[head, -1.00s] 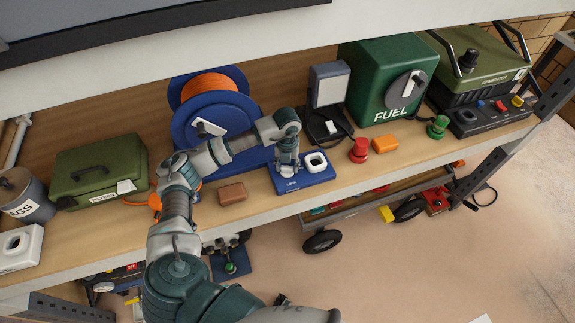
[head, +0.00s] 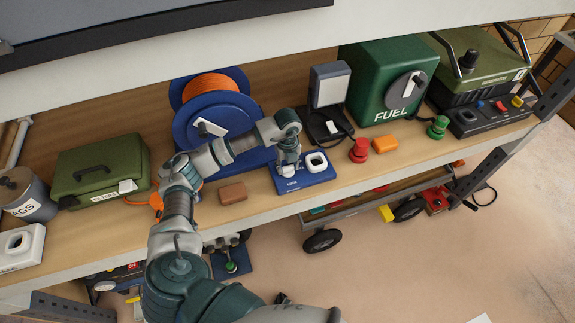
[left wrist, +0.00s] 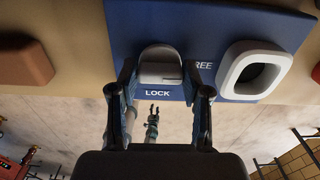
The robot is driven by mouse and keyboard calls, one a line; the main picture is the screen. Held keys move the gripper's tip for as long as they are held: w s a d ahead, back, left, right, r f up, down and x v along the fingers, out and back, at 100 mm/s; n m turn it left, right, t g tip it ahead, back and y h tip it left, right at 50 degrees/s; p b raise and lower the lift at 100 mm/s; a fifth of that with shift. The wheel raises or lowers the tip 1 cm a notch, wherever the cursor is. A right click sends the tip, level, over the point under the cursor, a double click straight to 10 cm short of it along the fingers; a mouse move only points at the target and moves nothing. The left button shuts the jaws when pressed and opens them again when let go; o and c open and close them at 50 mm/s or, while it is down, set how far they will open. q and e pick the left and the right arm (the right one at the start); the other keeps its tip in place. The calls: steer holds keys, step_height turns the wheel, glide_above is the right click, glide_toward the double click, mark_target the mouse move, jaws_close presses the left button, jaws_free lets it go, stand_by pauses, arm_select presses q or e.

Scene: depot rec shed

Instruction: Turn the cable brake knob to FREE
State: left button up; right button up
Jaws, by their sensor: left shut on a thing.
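The cable brake knob (left wrist: 160,65) is a rounded pale grey piece on a blue plate (left wrist: 200,25). LOCK is printed just below it, FREE to its right, partly covered by a finger. My left gripper (left wrist: 160,100) is shut on the knob, one finger on each side; it also shows in the head view (head: 288,165), reaching down from above. The knob is mostly hidden by the gripper there. The knob's lower lip is over LOCK; its exact pointing is hard to tell. A small dark gripper shape (left wrist: 152,120), probably my right one, shows far below in the wrist view.
A white square ring (head: 317,162) stands on the plate beside the knob. A blue cable reel (head: 215,125) is behind my arm. The shelf's front edge is close.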

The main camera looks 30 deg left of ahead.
mark_target(287, 167)
arm_select(q)
steer(key=shift+s+f, duration=0.15)
steer(key=shift+f, duration=0.05)
steer(key=o, duration=1.2)
steer(key=shift+c, duration=0.2)
steer(key=shift+r, duration=0.1)
steer(key=shift+r, duration=0.25)
step_height(287, 167, up, 11)
steer(key=shift+w+r, duration=0.15)
steer(key=shift+w, duration=0.1)
steer(key=shift+s, duration=0.1)
